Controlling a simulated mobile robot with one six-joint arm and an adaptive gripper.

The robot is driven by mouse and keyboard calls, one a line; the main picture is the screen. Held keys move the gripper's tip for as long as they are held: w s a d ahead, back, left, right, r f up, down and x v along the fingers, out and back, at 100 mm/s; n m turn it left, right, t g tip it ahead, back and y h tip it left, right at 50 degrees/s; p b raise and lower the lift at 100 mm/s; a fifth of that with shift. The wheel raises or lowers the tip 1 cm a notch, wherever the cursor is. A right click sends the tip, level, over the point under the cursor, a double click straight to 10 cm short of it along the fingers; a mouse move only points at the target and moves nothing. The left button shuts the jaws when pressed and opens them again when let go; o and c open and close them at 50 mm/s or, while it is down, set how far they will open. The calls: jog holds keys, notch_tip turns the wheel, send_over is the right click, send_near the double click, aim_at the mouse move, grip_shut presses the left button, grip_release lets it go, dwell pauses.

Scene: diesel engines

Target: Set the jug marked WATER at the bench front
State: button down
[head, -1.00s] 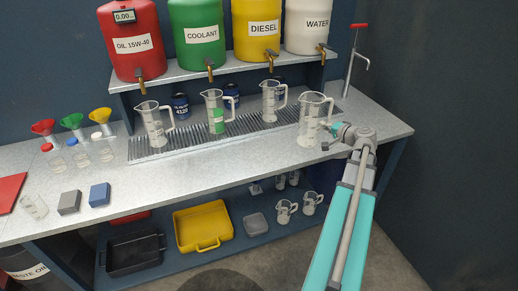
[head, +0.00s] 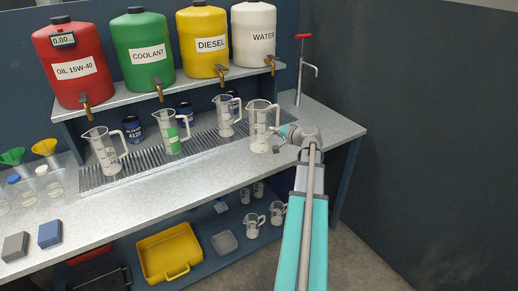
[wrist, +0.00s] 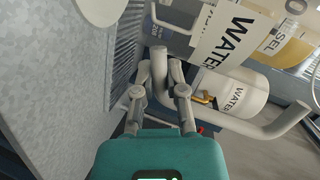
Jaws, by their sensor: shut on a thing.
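A clear measuring jug (head: 261,128) stands upright at the right end of the drip grating in the head view, its handle to the right. My gripper (head: 283,133) is at that handle. In the wrist view my gripper (wrist: 160,92) is shut on the jug's handle (wrist: 158,66). A white label reading WATER (wrist: 222,38) shows close by in the wrist view, apparently on this jug. The jug's label is not readable in the head view. I cannot tell if its base touches the bench (head: 205,180).
Several other jugs stand along the grating (head: 140,168), one with a green label or content (head: 172,138). Drums, including a white WATER drum (head: 254,32), sit on the shelf above. A hand pump (head: 301,70) stands behind right.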

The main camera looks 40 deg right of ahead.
jog(key=w+f+b, duration=0.2)
jog(key=w+d+f+b, duration=0.1)
jog(key=w+f+b, duration=0.1)
jog(key=w, duration=0.1)
jog(key=w+f+b, duration=0.2)
jog(key=shift+w+d+f, duration=0.35)
jog(key=shift+f, duration=0.05)
jog(key=shift+w+d+f+b, duration=0.1)
jog(key=shift+w+f+b, duration=0.35)
jog(key=shift+f+b, duration=1.5)
jog(key=shift+b, duration=0.1)
jog(key=shift+f, duration=0.2)
jog(key=c, duration=0.7)
grip_release()
jog(key=shift+s+r, duration=0.1)
jog(key=shift+r, duration=0.2)
